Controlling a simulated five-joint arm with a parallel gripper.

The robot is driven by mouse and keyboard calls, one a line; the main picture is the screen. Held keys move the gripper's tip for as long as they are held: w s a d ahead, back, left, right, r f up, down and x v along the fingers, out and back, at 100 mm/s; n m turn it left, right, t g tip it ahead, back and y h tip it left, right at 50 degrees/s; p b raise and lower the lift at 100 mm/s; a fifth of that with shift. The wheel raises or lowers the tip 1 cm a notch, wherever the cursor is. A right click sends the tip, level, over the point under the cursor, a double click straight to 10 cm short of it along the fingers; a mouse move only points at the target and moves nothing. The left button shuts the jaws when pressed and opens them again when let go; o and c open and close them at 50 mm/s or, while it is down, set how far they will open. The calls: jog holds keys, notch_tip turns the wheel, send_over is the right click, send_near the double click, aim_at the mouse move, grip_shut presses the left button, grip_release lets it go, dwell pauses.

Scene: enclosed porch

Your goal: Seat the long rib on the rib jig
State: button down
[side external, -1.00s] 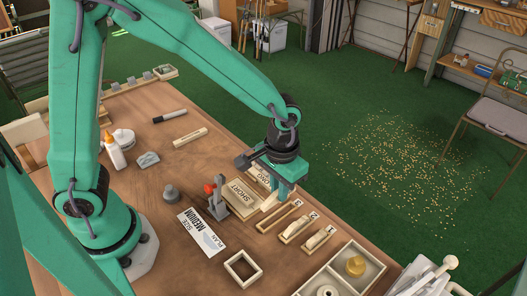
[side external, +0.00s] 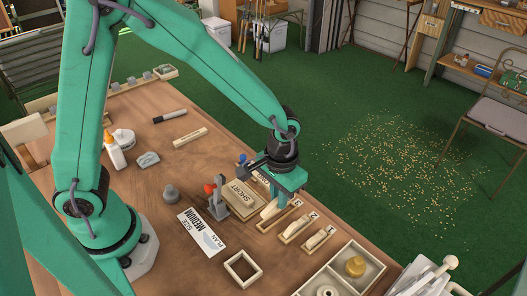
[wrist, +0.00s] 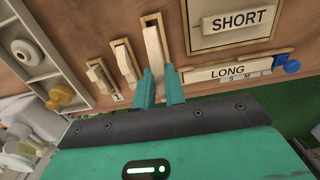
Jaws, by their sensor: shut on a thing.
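My gripper (wrist: 162,88) is shut on a pale wooden rib (wrist: 153,45), the longest of the three ribs in the wrist view. It holds the rib at or just over its slotted tray (side external: 286,212); I cannot tell whether the rib touches it. A board marked LONG (wrist: 228,71), with S, M and L marks and a blue knob (wrist: 290,66), lies to the right of the rib in the wrist view. A board marked SHORT (side external: 238,193) sits beside it, near a red-knobbed clamp (side external: 215,200). In the side view my gripper (side external: 272,203) partly hides the LONG board.
Two shorter ribs (side external: 292,231) (side external: 318,239) rest in their trays. A divided box (side external: 340,272) and a square frame (side external: 242,268) stand near the front edge. A plan card reading MEDIUM (side external: 202,232) lies flat. The table beyond the glue bottle (side external: 115,152) has open space.

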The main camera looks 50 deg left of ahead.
jog(key=shift+f, duration=1.25)
jog(key=shift+f, duration=0.9)
dwell(1.6)
jog(key=c, duration=0.7)
grip_release()
jog(key=shift+c, duration=0.2)
jog(key=shift+r, duration=0.15)
jog(key=shift+r, duration=3.35)
jog(key=shift+r, duration=0.1)
notch_tip(320, 180, up, 8)
